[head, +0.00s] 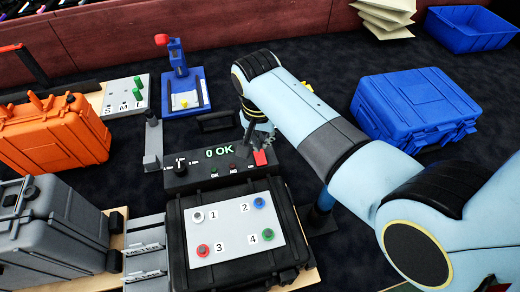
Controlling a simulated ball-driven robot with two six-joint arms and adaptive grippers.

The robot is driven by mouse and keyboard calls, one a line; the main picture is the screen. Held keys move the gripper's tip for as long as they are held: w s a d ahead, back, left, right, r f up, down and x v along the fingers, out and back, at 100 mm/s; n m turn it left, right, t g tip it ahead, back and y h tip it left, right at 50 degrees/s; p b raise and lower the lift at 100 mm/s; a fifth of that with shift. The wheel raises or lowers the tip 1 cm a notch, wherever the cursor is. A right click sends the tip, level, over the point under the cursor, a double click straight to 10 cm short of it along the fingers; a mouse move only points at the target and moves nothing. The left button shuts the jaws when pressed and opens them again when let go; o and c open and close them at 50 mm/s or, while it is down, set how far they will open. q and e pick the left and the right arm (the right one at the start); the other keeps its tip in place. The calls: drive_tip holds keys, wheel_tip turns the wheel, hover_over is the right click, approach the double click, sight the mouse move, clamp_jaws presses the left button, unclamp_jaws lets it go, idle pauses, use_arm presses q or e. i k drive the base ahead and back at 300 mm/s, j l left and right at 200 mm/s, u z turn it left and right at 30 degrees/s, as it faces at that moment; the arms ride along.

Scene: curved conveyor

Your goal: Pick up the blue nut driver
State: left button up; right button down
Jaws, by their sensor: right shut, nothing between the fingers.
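A dark blue upright piece (320,206) stands on a dark base to the right of the numbered plate, partly hidden behind my right arm; I cannot tell if it is the blue nut driver. A small blue round piece (259,202) sits beside the number 2 on the light grey plate (228,232). My right gripper (249,138) is shut and empty, pointing down over the back of the black control box with the "0 OK" display (218,152). It is apart from both blue pieces. My left gripper is not in view.
White, red and green round pieces share the plate. A blue case (415,108) and blue bin (470,28) stand right. An orange case (52,133) and grey case (50,225) stand left. A blue press-like stand (183,92) is behind. Dark floor is free at upper centre.

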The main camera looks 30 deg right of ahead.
sight(326, 203)
drive_tip(key=k, duration=1.5)
